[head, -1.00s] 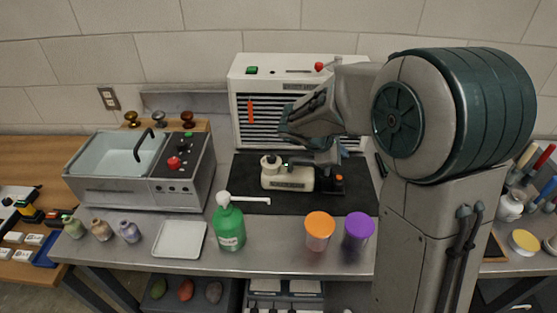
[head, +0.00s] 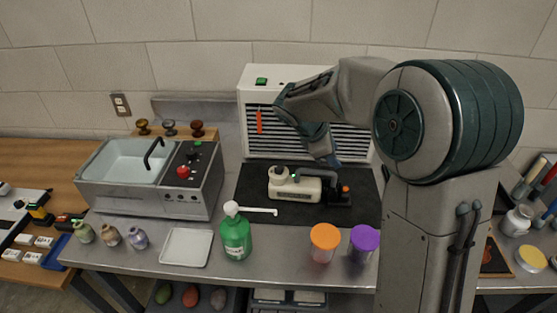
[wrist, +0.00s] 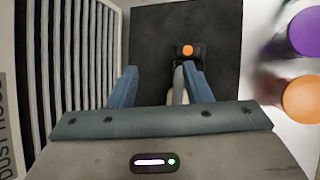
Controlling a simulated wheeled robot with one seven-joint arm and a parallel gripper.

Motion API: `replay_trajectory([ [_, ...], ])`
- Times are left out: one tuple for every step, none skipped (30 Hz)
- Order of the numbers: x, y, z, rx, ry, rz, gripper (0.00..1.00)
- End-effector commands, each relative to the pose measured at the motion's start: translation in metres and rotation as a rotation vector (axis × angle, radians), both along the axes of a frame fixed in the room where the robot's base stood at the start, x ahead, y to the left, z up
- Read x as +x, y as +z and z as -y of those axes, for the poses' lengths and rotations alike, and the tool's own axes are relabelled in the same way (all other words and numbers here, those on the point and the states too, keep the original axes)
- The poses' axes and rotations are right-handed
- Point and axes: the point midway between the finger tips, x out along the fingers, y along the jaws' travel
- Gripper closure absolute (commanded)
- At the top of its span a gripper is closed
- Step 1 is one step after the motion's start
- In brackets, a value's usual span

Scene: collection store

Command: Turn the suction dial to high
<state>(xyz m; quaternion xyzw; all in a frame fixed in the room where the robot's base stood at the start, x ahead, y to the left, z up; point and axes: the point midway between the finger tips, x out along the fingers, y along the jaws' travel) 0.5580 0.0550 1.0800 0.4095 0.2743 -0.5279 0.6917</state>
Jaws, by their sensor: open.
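A beige device (head: 296,188) with a dark knob (head: 281,173) on its left end and a black right end with an orange button (head: 345,189) stands on the black mat. I cannot tell for sure which part is the suction dial. My gripper (wrist: 160,88) is open and empty, its blue fingers apart and pointing down. In the head view my gripper (head: 325,150) is above and just behind the beige device. The wrist view shows the orange button (wrist: 187,50) beyond the right finger. Part of the device is hidden by that finger.
The white dust hood (head: 285,75) with a slatted front stands behind the mat (head: 255,205). A green bottle (head: 236,238), an orange-lidded jar (head: 323,242) and a purple-lidded jar (head: 364,240) stand in front. A sink unit (head: 150,180) is to the left. My arm hides the hood's upper right.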

Motion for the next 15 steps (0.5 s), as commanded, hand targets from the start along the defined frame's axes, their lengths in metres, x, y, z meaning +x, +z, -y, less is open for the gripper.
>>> replay_trajectory([
  [0.004, 0.011, -0.013, 0.028, 0.038, -0.055, 0.55],
  [0.005, 0.016, -0.02, 0.046, 0.066, -0.093, 0.55],
  [0.006, 0.022, -0.032, 0.073, 0.108, -0.142, 0.55],
  [0.007, 0.026, -0.04, 0.095, 0.142, -0.179, 0.55],
  [0.007, 0.032, -0.048, 0.118, 0.179, -0.215, 0.55],
  [0.008, 0.038, -0.06, 0.152, 0.232, -0.26, 0.55],
  [0.008, 0.043, -0.069, 0.177, 0.273, -0.292, 0.55],
  [0.008, 0.049, -0.078, 0.203, 0.315, -0.322, 0.55],
  [0.008, 0.056, -0.088, 0.238, 0.372, -0.357, 0.55],
  [0.007, 0.061, -0.096, 0.263, 0.413, -0.381, 0.55],
  [0.007, 0.065, -0.103, 0.286, 0.453, -0.402, 0.55],
  [0.007, 0.071, -0.111, 0.314, 0.502, -0.426, 0.55],
  [0.006, 0.076, -0.117, 0.334, 0.537, -0.439, 0.55],
  [0.005, 0.079, -0.122, 0.352, 0.567, -0.452, 0.55],
  [0.005, 0.083, -0.128, 0.371, 0.603, -0.464, 0.55],
])
